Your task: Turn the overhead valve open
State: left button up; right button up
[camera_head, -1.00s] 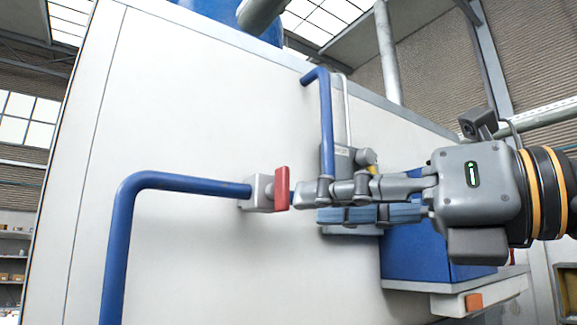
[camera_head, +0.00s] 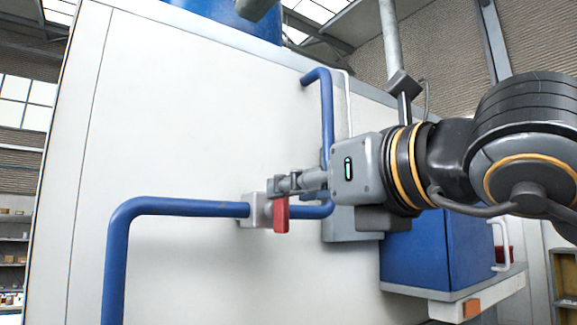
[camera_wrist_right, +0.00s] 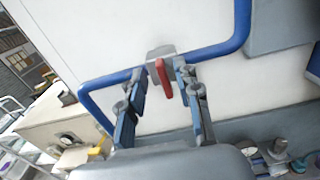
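The valve is a grey block (camera_head: 255,211) on a blue pipe (camera_head: 185,208) on the white panel, with a red handle (camera_head: 281,215). In the right wrist view the red handle (camera_wrist_right: 164,80) stands slightly tilted between the two fingers, with gaps on both sides. My right gripper (camera_head: 280,184) reaches in from the right, its fingers at the valve and overlapping the handle's upper end in the head view. The right wrist view shows the gripper (camera_wrist_right: 161,74) open, fingers astride the handle. Whether a finger touches it I cannot tell. My left gripper is out of view.
The blue pipe bends down at left and up at right of the valve. A grey plate (camera_head: 352,224) and a blue box (camera_head: 428,252) sit on the panel to the right. The white panel (camera_head: 180,120) left of the valve is clear.

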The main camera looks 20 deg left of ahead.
jog(key=x, duration=0.2)
jog(key=shift+w+a+p, duration=0.15)
jog(key=shift+w+p, duration=0.1)
jog(key=shift+p, duration=0.15)
grip_shut()
